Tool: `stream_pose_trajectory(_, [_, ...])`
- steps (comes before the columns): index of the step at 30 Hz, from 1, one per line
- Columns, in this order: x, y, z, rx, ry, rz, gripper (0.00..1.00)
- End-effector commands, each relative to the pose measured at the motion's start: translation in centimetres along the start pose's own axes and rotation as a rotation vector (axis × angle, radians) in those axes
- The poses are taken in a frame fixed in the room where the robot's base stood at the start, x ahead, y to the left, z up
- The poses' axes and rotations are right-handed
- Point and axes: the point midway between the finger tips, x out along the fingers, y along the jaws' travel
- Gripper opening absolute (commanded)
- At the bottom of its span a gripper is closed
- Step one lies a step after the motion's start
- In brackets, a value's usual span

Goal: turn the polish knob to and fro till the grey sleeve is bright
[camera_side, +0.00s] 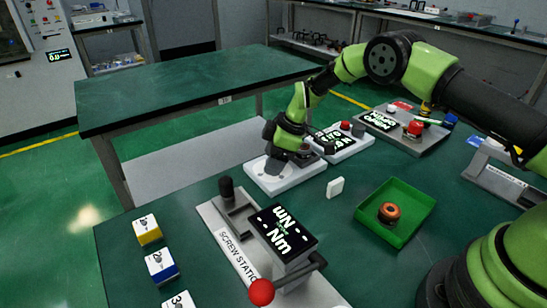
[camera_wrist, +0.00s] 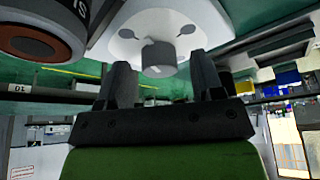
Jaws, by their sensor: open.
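My gripper (camera_wrist: 163,72) is open in the wrist view, its two dark fingers apart. A short grey cylinder (camera_wrist: 158,58), which looks like the polish knob, stands out from a white unit between the fingertips, with gaps showing on both sides. In the side view my gripper (camera_side: 290,150) is low over the white unit (camera_side: 283,187), and it hides most of what stands there. A flat round grey patch shows on the unit's top. I cannot make out the grey sleeve for certain in either view.
A white unit with a lit display (camera_side: 340,142) and red button stands just behind. Numbered blocks (camera_side: 161,266) lie at left.

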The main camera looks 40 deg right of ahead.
Motion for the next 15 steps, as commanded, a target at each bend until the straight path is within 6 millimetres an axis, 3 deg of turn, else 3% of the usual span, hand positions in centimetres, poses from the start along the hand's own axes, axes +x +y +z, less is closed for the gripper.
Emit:
stream_pose_trajectory(8, [0.16, -0.01, -0.01, 0.0, 0.0, 0.0, 0.61])
stream_pose_trajectory(12, [0.14, -0.01, -0.01, 0.0, 0.0, 0.0, 0.29])
stream_pose_trajectory(15, [0.14, -0.01, -0.01, 0.0, 0.0, 0.0, 0.12])
